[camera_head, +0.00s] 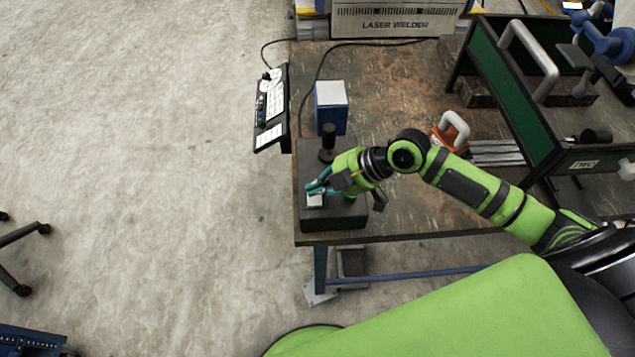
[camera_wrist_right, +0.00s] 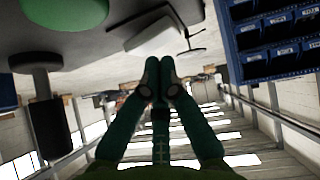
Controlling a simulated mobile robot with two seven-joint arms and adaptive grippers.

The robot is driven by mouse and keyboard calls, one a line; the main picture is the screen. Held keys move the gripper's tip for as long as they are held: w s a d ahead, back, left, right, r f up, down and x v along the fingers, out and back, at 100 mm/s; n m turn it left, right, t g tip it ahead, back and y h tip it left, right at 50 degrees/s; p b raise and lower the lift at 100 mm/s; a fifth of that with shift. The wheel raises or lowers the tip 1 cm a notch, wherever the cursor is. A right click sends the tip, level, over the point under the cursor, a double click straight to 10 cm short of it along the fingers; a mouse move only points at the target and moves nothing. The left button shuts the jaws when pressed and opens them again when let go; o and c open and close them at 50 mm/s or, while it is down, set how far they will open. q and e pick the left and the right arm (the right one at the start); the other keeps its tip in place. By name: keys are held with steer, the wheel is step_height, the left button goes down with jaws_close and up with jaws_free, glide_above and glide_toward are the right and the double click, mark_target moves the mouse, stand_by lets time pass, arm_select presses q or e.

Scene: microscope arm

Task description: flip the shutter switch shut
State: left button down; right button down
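A black control box (camera_head: 338,222) sits at the table's near left corner. The switch's position is unclear. My left gripper is not in view.
A black upright knob (camera_head: 328,137) stands behind the gripper, and a green round button (camera_wrist_right: 66,10) is on the box. A blue-and-white box (camera_head: 331,106) stands farther back. A green-panelled rack (camera_head: 510,95) is at right. Open floor lies left.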

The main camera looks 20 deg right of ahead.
steer(key=shift+f, duration=0.1)
steer(key=shift+w+d+f+m+g+b, duration=0.1)
steer(key=shift+w+f+m+g+b, duration=0.3)
steer(key=shift+g+b, duration=0.2)
steer(key=shift+w+f+m+g+y, duration=0.1)
steer(key=shift+w+m+g+y, duration=0.2)
steer(key=shift+g, duration=0.3)
steer(key=shift+f+b, duration=0.1)
steer(key=shift+b, duration=0.4)
steer(key=shift+d, duration=0.1)
steer(key=shift+s, duration=0.15)
